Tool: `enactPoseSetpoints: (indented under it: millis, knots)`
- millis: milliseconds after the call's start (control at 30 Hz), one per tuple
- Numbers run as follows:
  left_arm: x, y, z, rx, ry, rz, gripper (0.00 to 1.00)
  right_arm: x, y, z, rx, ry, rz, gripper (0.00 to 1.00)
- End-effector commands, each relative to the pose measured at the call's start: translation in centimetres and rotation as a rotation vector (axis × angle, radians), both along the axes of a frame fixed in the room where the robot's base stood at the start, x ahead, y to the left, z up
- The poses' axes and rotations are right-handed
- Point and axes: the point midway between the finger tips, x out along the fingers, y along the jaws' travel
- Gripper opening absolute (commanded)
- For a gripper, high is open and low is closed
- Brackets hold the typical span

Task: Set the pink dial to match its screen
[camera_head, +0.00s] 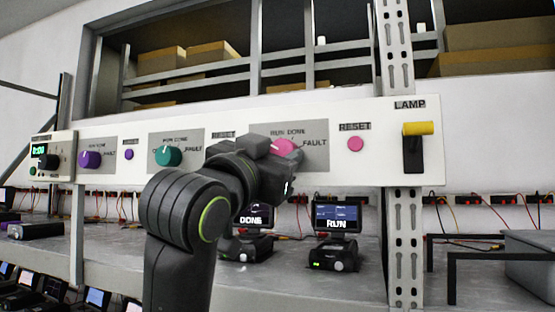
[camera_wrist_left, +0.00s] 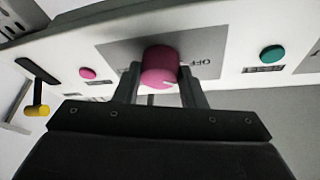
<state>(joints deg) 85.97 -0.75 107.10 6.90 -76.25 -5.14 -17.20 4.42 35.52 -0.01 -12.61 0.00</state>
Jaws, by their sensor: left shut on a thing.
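The pink dial (camera_head: 287,147) sits on a grey plate on the white panel; RUN, DONE and FAULT lettering shows around it. My left gripper (camera_head: 278,160) covers much of it in the head view. In the left wrist view the fingers of my left gripper (camera_wrist_left: 160,74) are shut on the pink dial (camera_wrist_left: 160,62), one on each side. A pale mark shows on the dial's lower edge there, and OFF is printed to its right. Below the panel stand a screen reading DONE (camera_head: 255,215), partly hidden by my arm, and a screen reading RUN (camera_head: 336,217). My right gripper is not in view.
A teal dial (camera_head: 168,156) and a purple dial (camera_head: 90,159) are to the left. A pink RESET button (camera_head: 355,144) and a yellow-handled LAMP lever (camera_head: 417,129) are to the right. A metal upright (camera_head: 405,240) stands in front of the shelf.

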Motion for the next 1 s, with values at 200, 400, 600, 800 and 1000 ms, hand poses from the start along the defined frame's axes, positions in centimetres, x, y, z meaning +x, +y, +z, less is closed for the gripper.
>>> enactPoseSetpoints:
  millis: [200, 400, 600, 800, 1000]
  knots:
    - [0.0, 0.2, 0.0, 0.164, -0.059, 0.002, 0.14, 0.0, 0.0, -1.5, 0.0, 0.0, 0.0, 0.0]
    - [0.0, 0.3, 0.2, 0.326, -0.111, 0.002, 0.14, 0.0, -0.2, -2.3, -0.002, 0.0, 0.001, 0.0]
    - [0.0, 0.3, 0.3, 0.463, -0.155, 0.0, 0.14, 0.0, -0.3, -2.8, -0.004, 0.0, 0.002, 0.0]
    - [0.0, 0.3, 0.4, 0.558, -0.185, -0.001, 0.14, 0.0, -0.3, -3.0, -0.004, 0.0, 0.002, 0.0]
    - [0.0, 0.3, 0.4, 0.609, -0.202, -0.001, 0.14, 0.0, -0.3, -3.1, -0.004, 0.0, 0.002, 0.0]
